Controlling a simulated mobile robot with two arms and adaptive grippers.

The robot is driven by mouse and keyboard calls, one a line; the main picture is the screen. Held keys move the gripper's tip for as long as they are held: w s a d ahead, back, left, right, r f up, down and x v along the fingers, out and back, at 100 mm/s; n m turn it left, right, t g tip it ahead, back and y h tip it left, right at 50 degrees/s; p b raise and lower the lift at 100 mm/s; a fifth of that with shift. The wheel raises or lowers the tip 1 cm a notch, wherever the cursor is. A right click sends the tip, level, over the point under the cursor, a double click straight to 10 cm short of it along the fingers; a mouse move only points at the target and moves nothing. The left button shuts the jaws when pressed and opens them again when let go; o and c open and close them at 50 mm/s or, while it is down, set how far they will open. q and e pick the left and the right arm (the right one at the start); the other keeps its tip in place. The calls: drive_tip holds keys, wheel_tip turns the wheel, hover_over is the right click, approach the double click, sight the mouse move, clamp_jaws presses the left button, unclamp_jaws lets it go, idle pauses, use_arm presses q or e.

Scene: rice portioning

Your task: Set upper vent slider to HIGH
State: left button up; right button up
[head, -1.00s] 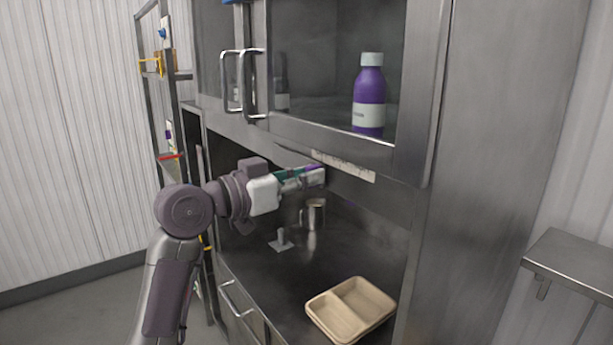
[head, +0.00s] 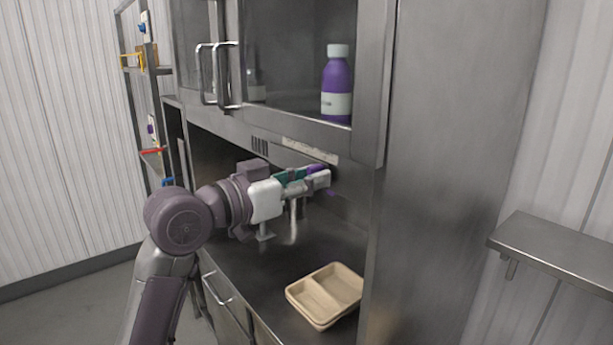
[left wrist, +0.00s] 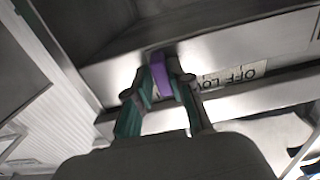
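The upper vent slider is a purple knob (head: 317,168) on the cabinet's front strip, just below a pale label (head: 308,150). My left gripper (head: 322,180) is at this knob, near the label's right end. In the left wrist view the purple slider (left wrist: 160,76) sits between the two fingertips (left wrist: 159,84), which appear closed on its sides. The label (left wrist: 235,77) shows there to the right of the knob, with OFF and LOW partly readable; the part behind the fingers is hidden. My right gripper is not in view.
A purple bottle (head: 337,85) stands on the shelf above. Door handles (head: 217,75) stick out at upper left. A vent grille (head: 259,146) is left of the label.

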use_arm(q)
drive_tip(key=shift+o, duration=1.1)
drive_tip(key=shift+s+d, duration=0.1)
drive_tip(key=shift+s, duration=0.05)
drive_tip(key=v, duration=1.2)
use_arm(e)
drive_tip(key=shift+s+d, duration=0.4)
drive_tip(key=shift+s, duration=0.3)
